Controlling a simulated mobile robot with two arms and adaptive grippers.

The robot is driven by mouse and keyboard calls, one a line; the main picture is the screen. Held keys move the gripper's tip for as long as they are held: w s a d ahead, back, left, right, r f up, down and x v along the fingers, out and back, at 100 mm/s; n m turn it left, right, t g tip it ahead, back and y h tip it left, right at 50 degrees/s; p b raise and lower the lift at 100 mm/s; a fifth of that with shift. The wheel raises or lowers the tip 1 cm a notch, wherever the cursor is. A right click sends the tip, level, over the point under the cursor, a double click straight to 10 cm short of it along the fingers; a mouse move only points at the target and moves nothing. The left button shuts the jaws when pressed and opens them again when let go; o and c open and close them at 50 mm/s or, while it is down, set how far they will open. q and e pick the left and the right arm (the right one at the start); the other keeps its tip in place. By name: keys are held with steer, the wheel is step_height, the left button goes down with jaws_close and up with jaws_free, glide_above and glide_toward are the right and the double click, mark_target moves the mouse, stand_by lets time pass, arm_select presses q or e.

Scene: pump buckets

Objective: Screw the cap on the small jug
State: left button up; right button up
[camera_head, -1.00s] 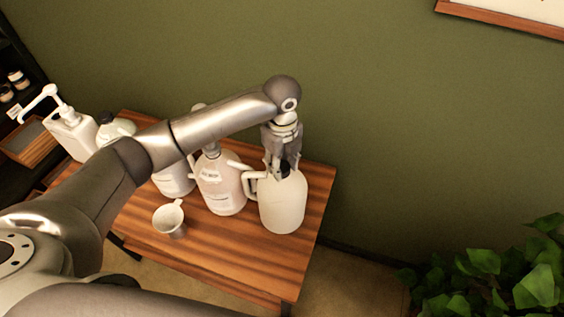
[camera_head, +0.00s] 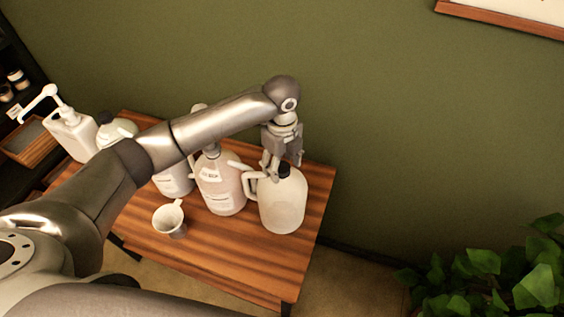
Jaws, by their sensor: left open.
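The small jug (camera_head: 282,207) is a whitish bottle with a side handle, upright near the right end of the wooden table. A dark cap (camera_head: 284,170) sits at the top of its neck; whether it is threaded on cannot be told. My left gripper (camera_head: 284,165) points down over the jug's neck from above, its fingers open and spread around the cap. Contact with the cap cannot be made out. My right gripper is not in view.
A larger labelled jug (camera_head: 220,187) stands just left, close to the small jug's handle. A white measuring cup (camera_head: 169,219) and a pump bottle (camera_head: 70,131) are farther left. The wooden table's (camera_head: 246,257) front is clear. A plant (camera_head: 500,275) is at lower right.

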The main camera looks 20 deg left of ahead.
arm_select(q)
steer(key=n, duration=0.7)
steer(key=shift+n, duration=0.4)
steer(key=n, duration=0.6)
steer(key=c, duration=1.1)
